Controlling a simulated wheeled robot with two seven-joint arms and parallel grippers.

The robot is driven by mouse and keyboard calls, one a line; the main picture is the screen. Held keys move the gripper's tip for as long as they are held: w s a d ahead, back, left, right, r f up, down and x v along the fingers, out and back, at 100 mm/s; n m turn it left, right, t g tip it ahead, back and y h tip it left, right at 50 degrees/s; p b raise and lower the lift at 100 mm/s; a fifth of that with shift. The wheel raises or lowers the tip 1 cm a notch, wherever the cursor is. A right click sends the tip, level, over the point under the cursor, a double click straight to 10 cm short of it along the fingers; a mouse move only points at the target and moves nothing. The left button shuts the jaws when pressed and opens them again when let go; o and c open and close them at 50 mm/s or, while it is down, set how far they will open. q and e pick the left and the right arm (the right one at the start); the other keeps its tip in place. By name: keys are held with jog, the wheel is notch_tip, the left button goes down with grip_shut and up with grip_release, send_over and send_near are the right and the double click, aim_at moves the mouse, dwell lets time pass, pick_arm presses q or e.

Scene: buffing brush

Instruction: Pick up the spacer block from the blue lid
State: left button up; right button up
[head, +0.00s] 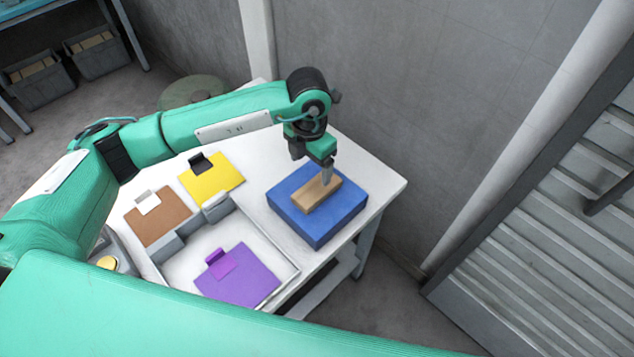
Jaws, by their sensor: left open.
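The spacer block (314,196) is a tan, wood-coloured bar lying on top of the blue lid (315,227). The blue lid is a thick square near the right end of the white table. My left gripper (326,182) points down at the far right part of the block, with its fingertips at or just above it. It is open; whether the fingers touch the block cannot be told from this angle. My right gripper is not in the head view.
A white tray (185,283) with a purple piece (240,278) stands at the table's front. Brown (160,220) and yellow (213,182) pieces lie to the left of the lid. A grey wall (380,130) rises behind the table, and a slatted metal door (560,240) stands at right.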

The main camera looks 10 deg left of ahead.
aim_at(312, 191)
pick_arm(q)
notch_tip(312, 191, down, 4)
jog(key=shift+w+r+p, duration=0.1)
jog(key=shift+w+p, duration=0.05)
jog(key=shift+p, duration=0.2)
jog(key=shift+f, duration=0.25)
jog(key=shift+f+p, duration=0.2)
jog(key=shift+p, duration=0.1)
jog(key=f, duration=0.1)
jog(key=f+p, duration=0.2)
jog(key=f, duration=0.1)
jog(key=shift+s+d+f, duration=0.1)
jog(key=shift+s+d, duration=0.05)
jog(key=shift+s, duration=0.1)
jog(key=shift+f, duration=0.25)
jog(key=c, duration=0.9)
jog(key=shift+c, duration=1)
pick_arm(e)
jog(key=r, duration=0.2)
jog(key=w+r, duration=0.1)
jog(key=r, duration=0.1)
pick_arm(q)
jog(key=shift+r, duration=0.1)
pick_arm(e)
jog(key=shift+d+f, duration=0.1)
